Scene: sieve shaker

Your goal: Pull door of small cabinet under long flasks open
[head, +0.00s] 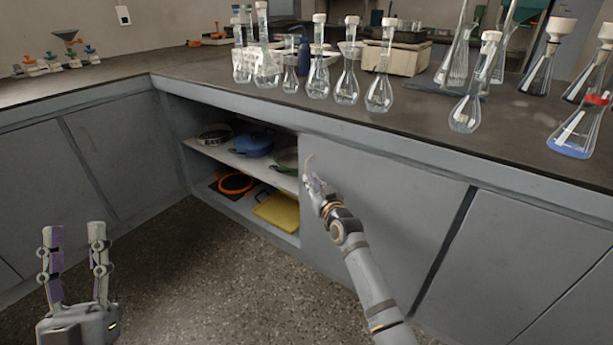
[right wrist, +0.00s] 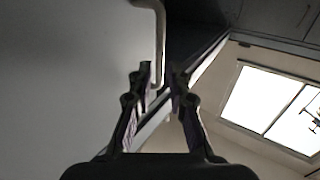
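The grey cabinet door (head: 385,205) under the long flasks appears closed, flush with the cabinet front. Its pale bent handle (head: 307,163) is near the door's upper left edge; the handle (right wrist: 160,35) also hangs down into the right wrist view. My right gripper (head: 314,184) is at the handle. In the wrist view, the handle's lower part lies between the fingertips (right wrist: 161,75), closer to the left one, with a small gap visible beside the other. Firm contact cannot be seen. My left gripper (head: 76,233) is open and empty, low at the left above the floor.
Several glass flasks (head: 347,82) stand on the dark countertop (head: 420,120) above the door. Left of the door is an open shelf (head: 240,160) with a blue pot (head: 252,146) and a yellow board (head: 277,213). The speckled floor (head: 220,275) in front is clear.

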